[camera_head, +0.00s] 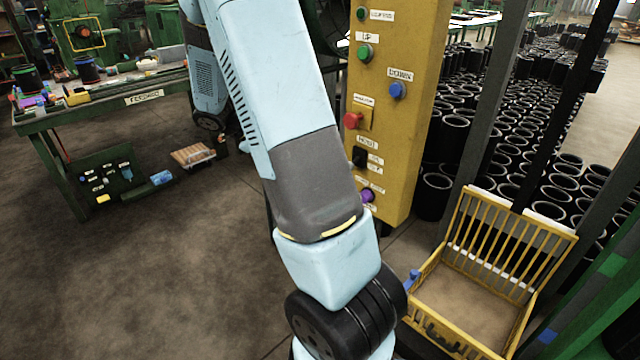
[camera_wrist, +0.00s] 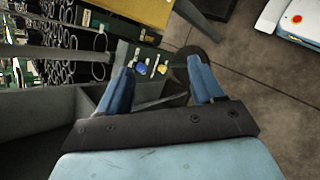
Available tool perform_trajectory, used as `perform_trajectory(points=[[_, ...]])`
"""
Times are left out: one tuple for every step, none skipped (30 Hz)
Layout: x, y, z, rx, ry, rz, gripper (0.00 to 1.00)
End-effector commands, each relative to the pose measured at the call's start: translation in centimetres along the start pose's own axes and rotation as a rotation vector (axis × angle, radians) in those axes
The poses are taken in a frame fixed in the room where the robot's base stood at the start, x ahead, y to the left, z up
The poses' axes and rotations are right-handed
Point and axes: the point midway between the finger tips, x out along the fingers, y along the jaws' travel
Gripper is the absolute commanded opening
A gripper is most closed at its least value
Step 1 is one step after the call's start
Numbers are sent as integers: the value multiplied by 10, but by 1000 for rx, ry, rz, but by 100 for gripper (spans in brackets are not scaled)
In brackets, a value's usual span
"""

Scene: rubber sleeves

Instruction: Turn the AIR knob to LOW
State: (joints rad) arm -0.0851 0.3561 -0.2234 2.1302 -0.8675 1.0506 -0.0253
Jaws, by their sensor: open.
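In the wrist view my gripper (camera_wrist: 162,78) is open, with its two blue fingers well apart and nothing held. Between and beyond the fingers is a small dark green panel (camera_wrist: 150,58) with a blue knob (camera_wrist: 141,68), a yellow knob (camera_wrist: 162,69) and small pale labels. The labels are too small to read, so I cannot tell which knob is AIR or where it points. The fingers appear apart from the knobs. In the head view my arm hides most of the gripper and this panel.
A yellow barred crate (camera_head: 470,285) stands at the lower right. A yellow control post (camera_head: 395,120) with several buttons stands beside my arm. Many black sleeves (camera_head: 570,185) stand behind. A green workbench (camera_head: 110,110) is at the left, with open floor (camera_head: 170,270) before it.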

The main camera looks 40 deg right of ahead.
Motion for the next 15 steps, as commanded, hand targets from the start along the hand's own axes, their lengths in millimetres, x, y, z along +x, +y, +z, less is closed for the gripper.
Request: perform_trajectory(points=[[12,1,-11,-35,-34,23,67],[18,3,-17,-53,-51,38,67],[26,5,-24,-77,-73,57,67],[32,7,-29,-97,-90,73,67],[38,8,-35,-116,-107,88,67],[46,10,-42,-142,-129,108,67],[52,11,-48,-163,-147,124,67],[59,12,-53,-182,-164,139,67],[67,13,-60,-209,-185,160,67],[73,14,-66,-229,-201,176,67],[80,14,-72,-250,-217,192,67],[88,15,-79,-278,-237,212,67],[94,16,-85,-299,-253,229,67],[101,16,-90,-320,-269,245,67],[110,16,-97,-348,-290,266,67]])
